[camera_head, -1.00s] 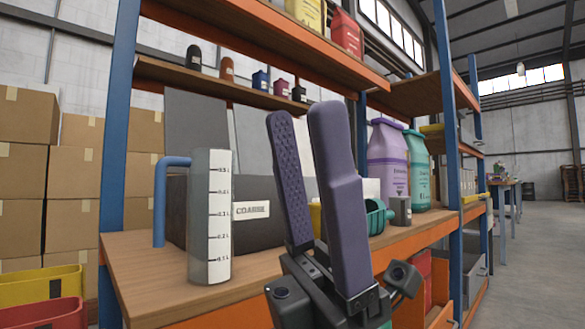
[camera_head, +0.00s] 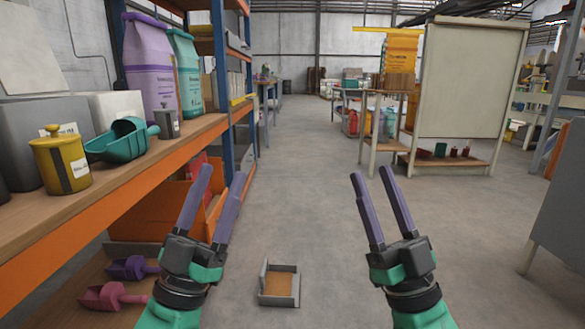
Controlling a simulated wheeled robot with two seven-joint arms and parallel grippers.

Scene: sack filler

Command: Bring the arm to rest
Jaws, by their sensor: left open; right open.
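My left gripper (camera_head: 217,186) has its two purple fingers apart and nothing between them. It is raised in front of the shelf's right end. My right gripper (camera_head: 372,172) is also open and empty, raised over the open floor. The two grippers stand side by side with a wide gap between them, fingers pointing up and away from me. Neither appears to touch anything.
At the left, the orange-edged shelf (camera_head: 130,172) holds a yellow canister (camera_head: 62,163), a teal scoop (camera_head: 121,142) and large sacks (camera_head: 150,70). A small tray (camera_head: 279,302) lies on the floor. A pale board (camera_head: 470,85) stands right.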

